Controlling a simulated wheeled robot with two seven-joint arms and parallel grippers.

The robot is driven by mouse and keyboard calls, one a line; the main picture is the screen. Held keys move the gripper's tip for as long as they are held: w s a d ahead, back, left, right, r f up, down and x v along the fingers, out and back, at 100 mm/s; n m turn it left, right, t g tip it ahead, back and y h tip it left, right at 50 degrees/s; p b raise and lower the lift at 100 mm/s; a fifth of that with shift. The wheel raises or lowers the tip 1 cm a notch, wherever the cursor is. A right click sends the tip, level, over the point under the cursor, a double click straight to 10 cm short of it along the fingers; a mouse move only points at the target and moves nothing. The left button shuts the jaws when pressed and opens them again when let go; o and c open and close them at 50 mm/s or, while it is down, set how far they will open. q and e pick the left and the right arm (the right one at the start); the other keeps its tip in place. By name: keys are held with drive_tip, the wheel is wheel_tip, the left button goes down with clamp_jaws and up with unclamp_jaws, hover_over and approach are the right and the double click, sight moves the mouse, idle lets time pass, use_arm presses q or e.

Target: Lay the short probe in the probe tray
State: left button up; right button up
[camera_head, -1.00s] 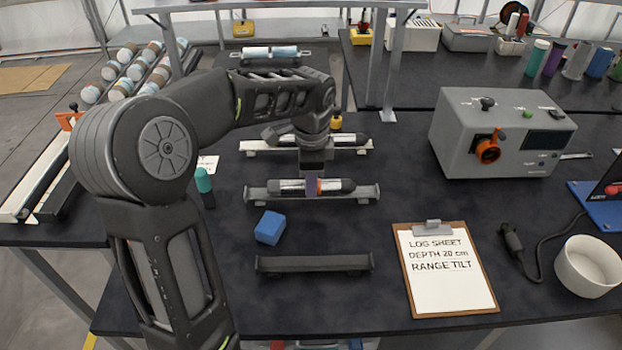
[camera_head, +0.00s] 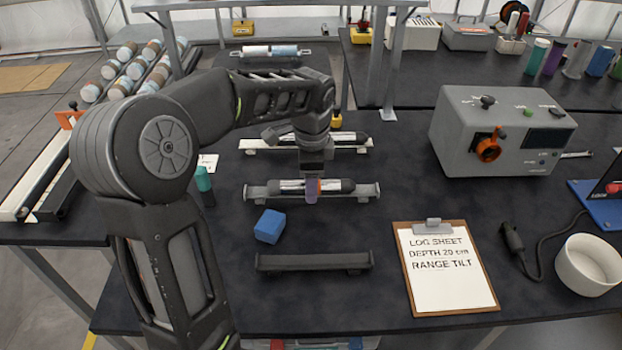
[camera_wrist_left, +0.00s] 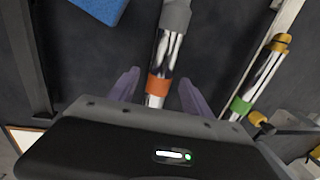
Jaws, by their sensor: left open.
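In the left wrist view the probe (camera_wrist_left: 168,48) shows an orange band. My left gripper (camera_head: 312,192) points down over the probe's middle. In the left wrist view the gripper (camera_wrist_left: 158,92) is open, with a purple finger on each side of the probe near the band. I cannot tell whether a finger touches it. A second probe (camera_head: 350,138) lies on the pale rack behind. An empty dark rack (camera_head: 315,263) stands in front. Which one is the probe tray is unclear. My right gripper is not in view.
A blue block (camera_head: 269,227) sits between the middle and front racks, left of centre. A teal-capped bottle (camera_head: 204,182) stands left. A clipboard (camera_head: 447,270), a grey instrument box (camera_head: 503,132) and a white bowl (camera_head: 587,266) are on the right. The table between the racks and box is clear.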

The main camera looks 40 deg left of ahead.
use_arm(q)
drive_tip(key=r, duration=0.5)
drive_tip(key=s+r, duration=0.1)
drive_tip(key=r, duration=0.2)
drive_tip(key=shift+d, duration=0.3)
drive_tip(key=shift+f, duration=0.1)
idle(0.6)
